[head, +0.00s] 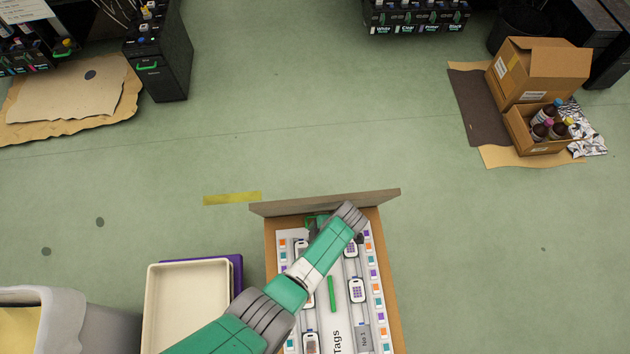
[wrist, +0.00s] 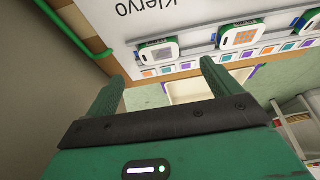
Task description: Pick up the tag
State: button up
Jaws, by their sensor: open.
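Several white tags with printed faces sit on the display board. In the head view, one (head: 357,290) is on the right rail, another (head: 351,248) is above it beside my arm, and one (head: 311,342) is at the lower left. In the wrist view, a tag (wrist: 157,49) with a green edge sits just beyond my gripper (wrist: 163,72), and one with an orange pattern (wrist: 240,38) is to its right. My gripper is open, with nothing visible between its fingers. I cannot tell which tag is meant. My arm covers part of the board in the head view.
The board (head: 338,322) carries rows of coloured labels and a green strip (head: 332,293). A raised panel (head: 325,202) stands along its far edge. A cream tray (head: 190,310) lies to the left, near a grey bin (head: 90,328). The green floor beyond is mostly clear.

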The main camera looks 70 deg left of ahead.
jog(key=shift+b+x, duration=0.55)
jog(key=shift+x, duration=0.6)
jog(key=b+x, duration=0.3)
jog(key=x, duration=0.2)
jog(key=shift+s+a+f, duration=0.15)
jog(key=shift+s, duration=0.1)
jog(key=shift+w, duration=0.1)
jog(key=c, duration=1.1)
